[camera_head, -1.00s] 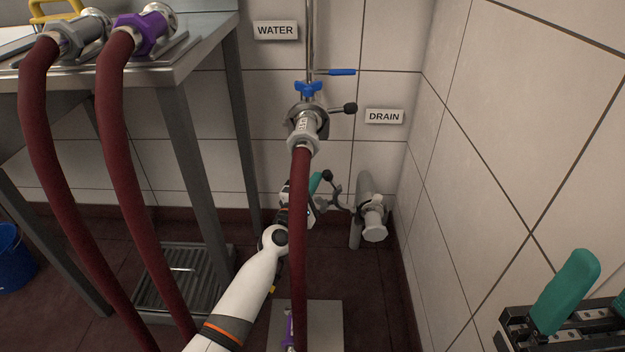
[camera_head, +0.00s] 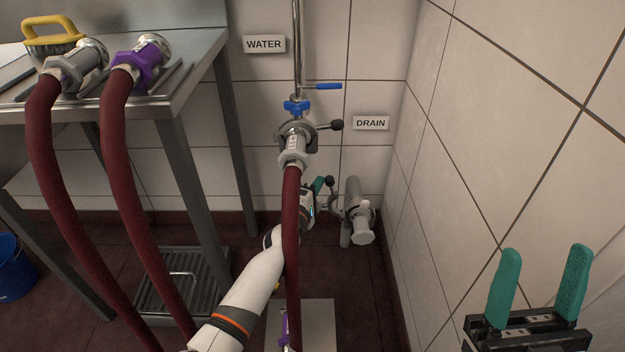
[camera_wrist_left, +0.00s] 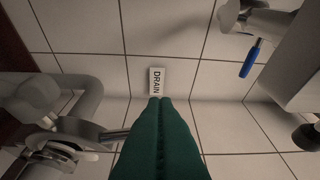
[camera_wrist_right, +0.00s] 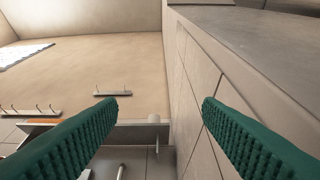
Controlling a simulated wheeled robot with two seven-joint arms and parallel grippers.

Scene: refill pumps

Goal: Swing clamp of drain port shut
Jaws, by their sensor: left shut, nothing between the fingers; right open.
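The drain port (camera_head: 357,222) is a grey pipe with a pale capped end, low in the corner below the DRAIN sign (camera_head: 370,123). Its metal clamp (camera_head: 338,207) is at the port's left side, with a black knob (camera_head: 329,181) above it. I cannot tell how far the clamp is closed. My left gripper (camera_head: 318,186) is shut and empty, close beside the knob; whether they touch is unclear. In the left wrist view its green fingers (camera_wrist_left: 160,104) are together, with the port and clamp (camera_wrist_left: 58,143) to their left. My right gripper (camera_head: 540,275) is open and empty, far right.
A dark red hose (camera_head: 291,215) hangs from the water port (camera_head: 294,142) in front of my left arm. A steel table (camera_head: 195,85) with two hoses stands at the left. The tiled wall (camera_head: 480,120) bounds the right.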

